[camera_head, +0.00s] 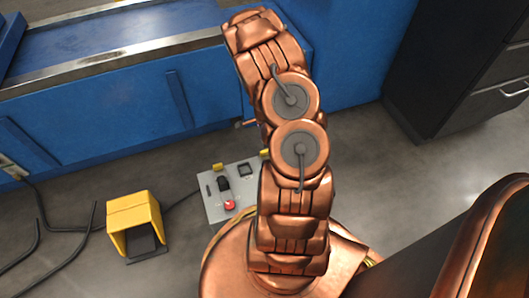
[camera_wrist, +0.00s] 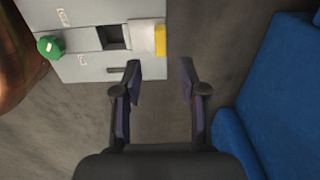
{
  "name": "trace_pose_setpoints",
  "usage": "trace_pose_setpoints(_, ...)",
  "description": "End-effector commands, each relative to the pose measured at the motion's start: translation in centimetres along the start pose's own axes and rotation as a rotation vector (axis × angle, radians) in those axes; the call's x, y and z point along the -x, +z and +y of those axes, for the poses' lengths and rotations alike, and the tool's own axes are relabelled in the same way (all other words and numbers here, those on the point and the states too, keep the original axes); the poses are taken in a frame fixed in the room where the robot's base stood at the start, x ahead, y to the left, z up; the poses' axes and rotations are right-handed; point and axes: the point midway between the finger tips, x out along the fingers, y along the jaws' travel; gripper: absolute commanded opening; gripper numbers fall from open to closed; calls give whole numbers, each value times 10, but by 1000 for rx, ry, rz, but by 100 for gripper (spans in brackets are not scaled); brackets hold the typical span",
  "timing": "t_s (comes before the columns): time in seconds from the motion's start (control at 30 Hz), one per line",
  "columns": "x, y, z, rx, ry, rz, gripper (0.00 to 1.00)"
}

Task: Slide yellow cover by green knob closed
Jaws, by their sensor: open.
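A grey control box (camera_head: 212,207) stands on the floor, partly hidden by my arm in the head view. In the wrist view the box (camera_wrist: 88,72) shows a green knob (camera_wrist: 50,47) at its left and a dark square opening (camera_wrist: 115,37). A pale plate (camera_wrist: 144,34) with a yellow end (camera_wrist: 160,40) lies right of the opening, which is uncovered. The head view shows two yellow pieces at the box's far edge, the left one (camera_head: 217,167) clearer.
A red knob (camera_head: 229,204) and a black switch (camera_head: 223,185) sit on the box. A yellow foot-pedal housing (camera_head: 135,210) and cables lie left. A blue bench (camera_head: 130,110) stands behind; blue surfaces (camera_wrist: 270,90) also lie right of my gripper. Dark drawers (camera_head: 480,110) stand right.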

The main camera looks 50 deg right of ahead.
Motion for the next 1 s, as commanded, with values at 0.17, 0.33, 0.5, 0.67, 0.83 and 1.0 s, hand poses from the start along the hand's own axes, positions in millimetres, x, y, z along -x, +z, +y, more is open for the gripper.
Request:
trace_pose_setpoints(0.17, -16, 0, 0, 1, 1, -1, 42)
trace_pose_setpoints(0.33, -39, 0, 0, 2, -1, 0, 42)
trace_pose_setpoints(0.5, -64, 0, -1, 3, -1, 1, 42)
trace_pose_setpoints(0.67, -74, 0, -1, 3, -2, 1, 42)
trace_pose_setpoints(0.83, -74, 0, -1, 3, -2, 1, 42)
trace_pose_setpoints(1.0, -74, 0, -1, 3, -2, 1, 32)
